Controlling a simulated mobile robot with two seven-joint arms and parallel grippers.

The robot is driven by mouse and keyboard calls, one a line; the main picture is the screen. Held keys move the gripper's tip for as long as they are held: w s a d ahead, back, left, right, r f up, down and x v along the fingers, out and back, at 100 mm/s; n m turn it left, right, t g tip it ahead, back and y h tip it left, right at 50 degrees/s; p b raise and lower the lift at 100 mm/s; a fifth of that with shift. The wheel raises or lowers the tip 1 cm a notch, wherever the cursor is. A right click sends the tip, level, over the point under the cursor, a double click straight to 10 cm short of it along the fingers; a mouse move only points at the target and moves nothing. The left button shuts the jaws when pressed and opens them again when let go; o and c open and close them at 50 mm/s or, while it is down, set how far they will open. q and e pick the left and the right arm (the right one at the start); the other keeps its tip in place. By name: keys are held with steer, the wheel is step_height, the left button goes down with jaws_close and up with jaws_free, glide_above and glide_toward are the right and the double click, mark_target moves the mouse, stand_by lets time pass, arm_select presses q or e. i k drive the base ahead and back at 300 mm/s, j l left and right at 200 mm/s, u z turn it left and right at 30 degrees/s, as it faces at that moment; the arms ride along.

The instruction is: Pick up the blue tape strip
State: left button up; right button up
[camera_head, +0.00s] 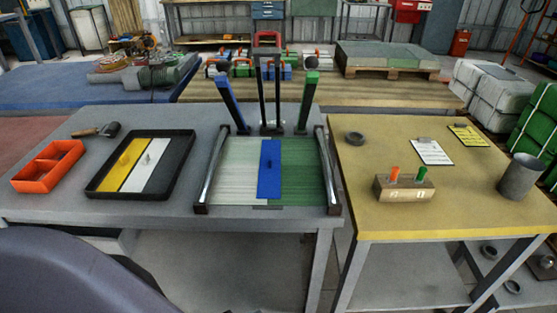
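The blue tape strip (269,180) lies lengthwise across the middle of a flat fixture (322,165) on the grey table. A small dark peg or knob seems to stand on it. The surface beside it is pale and striped on the left and green on the right. A black tray (178,165) to its left holds a yellow strip (122,165) and a white strip (147,170), each with a small knob. Neither of my grippers shows in this view.
Metal rails flank the fixture, with a blue lever (231,103) and a green lever (307,103) behind. An orange bin (45,170) and a hammer-like tool (98,130) sit left. The yellow table (450,205) holds a wooden block (403,188), clipboards and a grey cup (518,177).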

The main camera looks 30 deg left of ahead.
mark_target(269, 186)
steer(key=k+j, duration=0.2)
steer(key=k+j+u, duration=0.15)
steer(key=u, duration=0.65)
